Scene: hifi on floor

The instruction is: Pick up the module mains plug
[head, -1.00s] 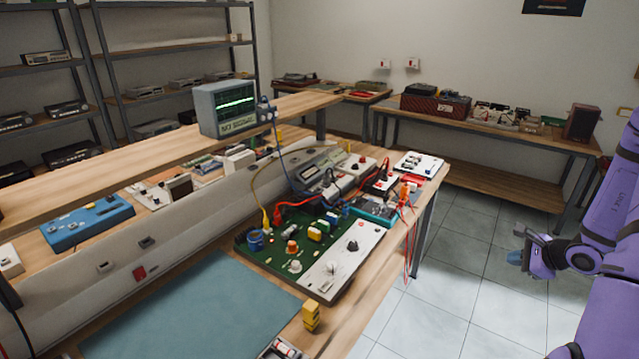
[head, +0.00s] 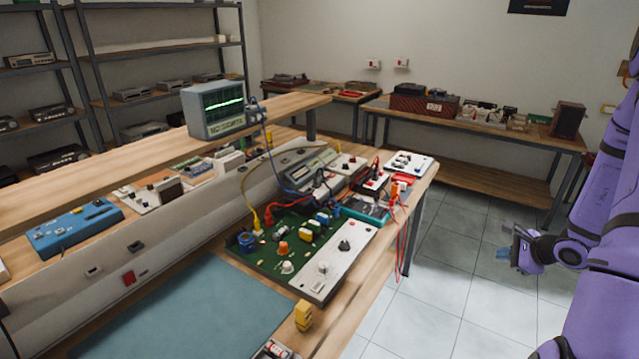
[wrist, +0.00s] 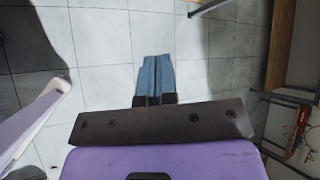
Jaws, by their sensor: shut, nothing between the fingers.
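My gripper (head: 504,254) hangs over the tiled floor to the right of the workbench, well apart from everything on it. In the wrist view its blue fingers (wrist: 156,70) are together and empty, with floor tiles beyond. I cannot pick out the module mains plug for sure in either view. A green circuit module with a white panel (head: 322,268) lies on the bench, with yellow and red leads plugged into it. A small yellow block (head: 303,315) stands at the bench's front edge; I cannot tell whether it is a plug.
The workbench (head: 345,308) carries a blue mat (head: 190,315), a multimeter-like teal unit (head: 364,209) and several instruments. Red leads (head: 404,245) hang off its right edge. An oscilloscope (head: 212,110) stands on the raised shelf. Open tiled floor (head: 450,250) lies between this bench and the back table (head: 490,128).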

